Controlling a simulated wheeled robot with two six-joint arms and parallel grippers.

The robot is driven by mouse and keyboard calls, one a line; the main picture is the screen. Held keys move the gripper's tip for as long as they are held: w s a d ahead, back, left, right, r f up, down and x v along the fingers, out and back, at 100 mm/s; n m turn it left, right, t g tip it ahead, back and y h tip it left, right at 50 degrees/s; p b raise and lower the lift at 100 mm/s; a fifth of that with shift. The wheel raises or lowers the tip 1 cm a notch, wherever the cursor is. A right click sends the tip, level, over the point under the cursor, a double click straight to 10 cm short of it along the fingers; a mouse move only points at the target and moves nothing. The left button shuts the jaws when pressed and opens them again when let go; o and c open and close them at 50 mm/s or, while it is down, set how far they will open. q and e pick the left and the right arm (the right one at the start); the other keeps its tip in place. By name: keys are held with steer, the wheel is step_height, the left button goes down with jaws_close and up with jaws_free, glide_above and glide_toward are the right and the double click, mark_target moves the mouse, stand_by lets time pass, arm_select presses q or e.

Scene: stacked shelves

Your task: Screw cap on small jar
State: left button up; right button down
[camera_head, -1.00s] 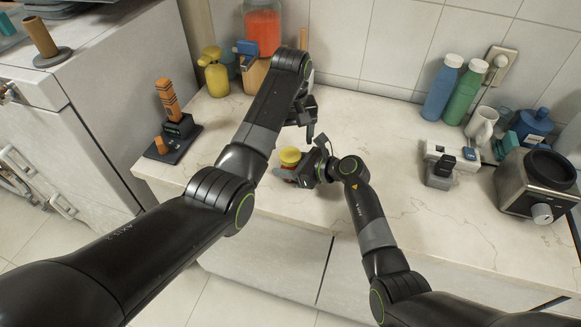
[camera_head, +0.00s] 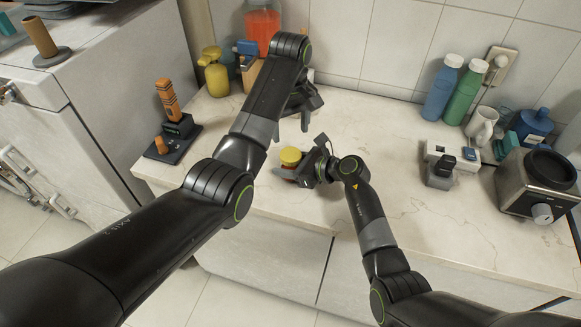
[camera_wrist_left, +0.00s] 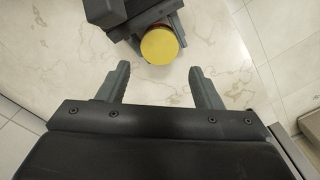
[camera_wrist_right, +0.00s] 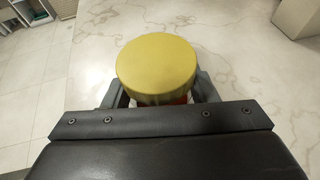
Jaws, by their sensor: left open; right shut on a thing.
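The yellow cap (camera_head: 290,155) sits on top of the small jar, close to the front edge of the counter. In the right wrist view the round cap (camera_wrist_right: 158,66) covers most of the jar, and a bit of red jar body (camera_wrist_right: 178,100) shows beneath it. I cannot tell how tightly the cap is seated. My right gripper (camera_head: 298,174) is shut on the jar below the cap. My left gripper (camera_wrist_left: 160,72) is open and empty, apart from the cap. In the head view it is behind and above the jar.
A yellow pump bottle (camera_head: 214,75) and a red-filled container (camera_head: 262,30) stand at the back left. An orange-handled tool on a dark stand (camera_head: 168,95) is at the left. Blue (camera_head: 441,92) and green (camera_head: 465,95) bottles stand back right. The counter's middle (camera_head: 385,130) is clear.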

mark_target(291, 154)
arm_select(q)
step_height(291, 154, down, 8)
steer(key=shift+r, duration=0.1)
stand_by(0.4)
steer(key=c, duration=0.8)
steer(key=shift+m, duration=1.6)
steer(key=o, duration=1)
steer(key=shift+o, duration=0.3)
steer(key=shift+d, duration=0.15)
